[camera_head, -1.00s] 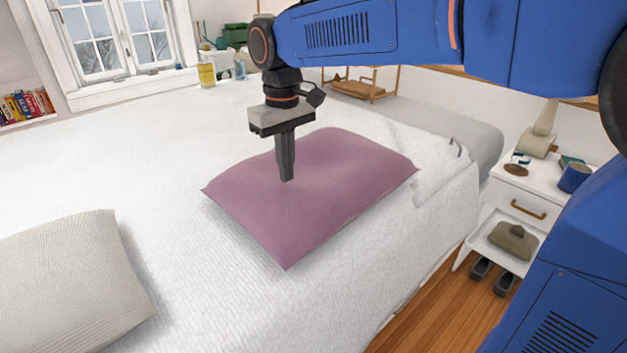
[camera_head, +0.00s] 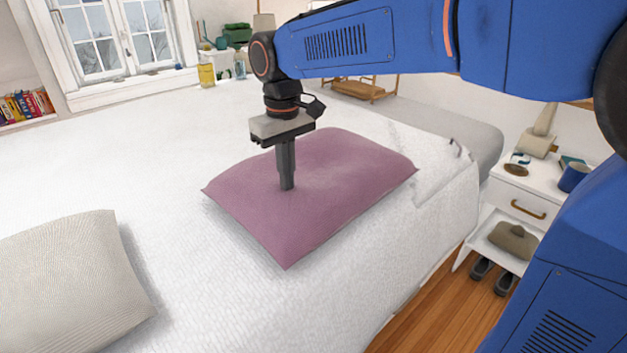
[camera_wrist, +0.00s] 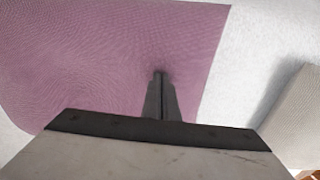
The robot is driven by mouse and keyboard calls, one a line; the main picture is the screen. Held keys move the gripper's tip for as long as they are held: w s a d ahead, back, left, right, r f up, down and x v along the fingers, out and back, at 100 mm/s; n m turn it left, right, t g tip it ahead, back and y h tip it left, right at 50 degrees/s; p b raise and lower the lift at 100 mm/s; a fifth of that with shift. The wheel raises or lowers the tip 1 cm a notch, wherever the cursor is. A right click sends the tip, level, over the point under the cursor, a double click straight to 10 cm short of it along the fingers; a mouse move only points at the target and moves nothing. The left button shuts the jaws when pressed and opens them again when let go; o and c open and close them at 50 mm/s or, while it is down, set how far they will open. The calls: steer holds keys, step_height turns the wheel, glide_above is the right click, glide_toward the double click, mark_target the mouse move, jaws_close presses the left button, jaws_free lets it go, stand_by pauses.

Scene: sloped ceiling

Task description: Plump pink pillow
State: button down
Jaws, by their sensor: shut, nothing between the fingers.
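The pink pillow (camera_head: 335,185) lies flat on the white bed (camera_head: 130,150), a mauve-pink shape with pointed corners. My gripper (camera_head: 287,187) points straight down over its left part, shut and empty, with the fingertips at or very near the cloth. In the wrist view the closed fingers (camera_wrist: 159,78) meet the pillow (camera_wrist: 90,60) close to one of its edges. Whether the tips press into the cloth is hard to tell.
A beige pillow (camera_head: 70,285) lies at the front left of the bed. A white nightstand (camera_head: 520,200) with a blue mug (camera_head: 573,177) stands at the right, beyond the bed's edge. A wooden rack (camera_head: 360,88) is behind. Bare bed surrounds the pink pillow.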

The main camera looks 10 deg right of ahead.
stand_by(0.4)
steer(key=shift+r, duration=1)
steer(key=shift+f, duration=1.1)
steer(key=shift+r, duration=1.05)
steer(key=shift+f, duration=0.95)
steer(key=shift+r, duration=0.9)
step_height(320, 180, up, 5)
stand_by(0.8)
